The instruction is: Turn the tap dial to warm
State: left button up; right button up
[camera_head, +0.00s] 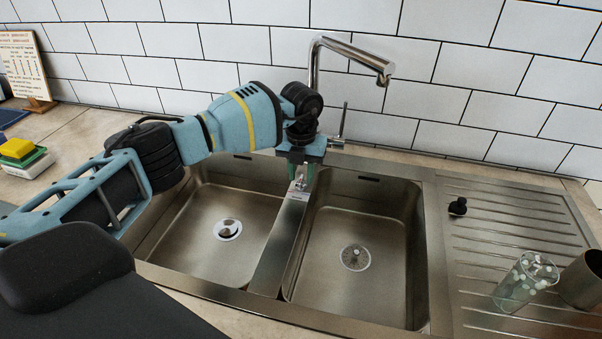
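The chrome tap (314,66) stands behind the sink, its spout reaching to the right. A thin upright lever (343,122) shows at the right of its base; no dial markings can be read. My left gripper (301,176) points down over the rear end of the divider between the basins, in front of the tap. Its green-tipped fingers are apart. A small metal piece (299,186) shows at the divider by the fingertips; I cannot tell whether they touch it. The gripper and wrist hide the lower tap column. My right gripper is not in view.
The left basin (190,235) and right basin (385,285) are empty. A black stopper (458,207), a clear glass (525,281) and a metal cup (583,281) are on the drainboard. Sponges (22,150) lie at the left. The tiled wall (450,60) is close behind the tap.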

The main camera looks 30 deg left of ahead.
aim_at(301, 178)
pick_arm(q)
notch_tip(301, 178, up, 7)
jog(key=shift+r, duration=0.2)
jog(key=shift+f, duration=0.1)
dwell(0.5)
